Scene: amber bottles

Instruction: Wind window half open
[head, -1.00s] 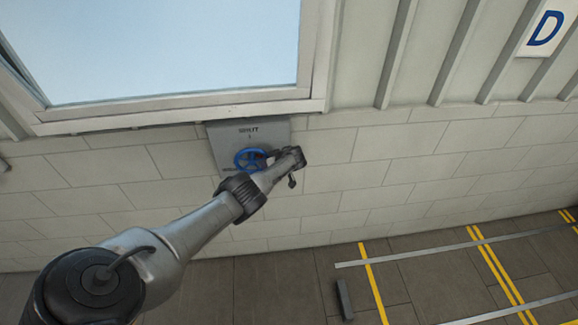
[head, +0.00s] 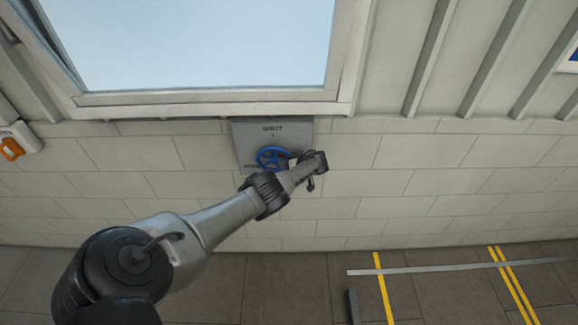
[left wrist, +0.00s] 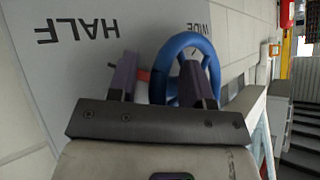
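The blue handwheel (head: 271,155) is mounted on a grey plate (head: 245,133) on the wall below the window (head: 210,98). In the left wrist view the wheel (left wrist: 207,48) stands in front of the plate (left wrist: 70,70), which shows HALF and WIDE upside down. My left gripper (head: 300,160) is at the wheel's right side. In the left wrist view its fingers (left wrist: 160,80) are apart; part of the wheel's rim and a small red piece show between them, and one finger overlaps the wheel. I cannot tell whether they touch it. My right gripper is not in view.
A white box with an orange part (head: 12,148) is on the wall at the far left. Vertical ribs line the upper wall at right. The floor has yellow lines (head: 384,288), a grey strip (head: 460,266) and a dark bar (head: 353,306).

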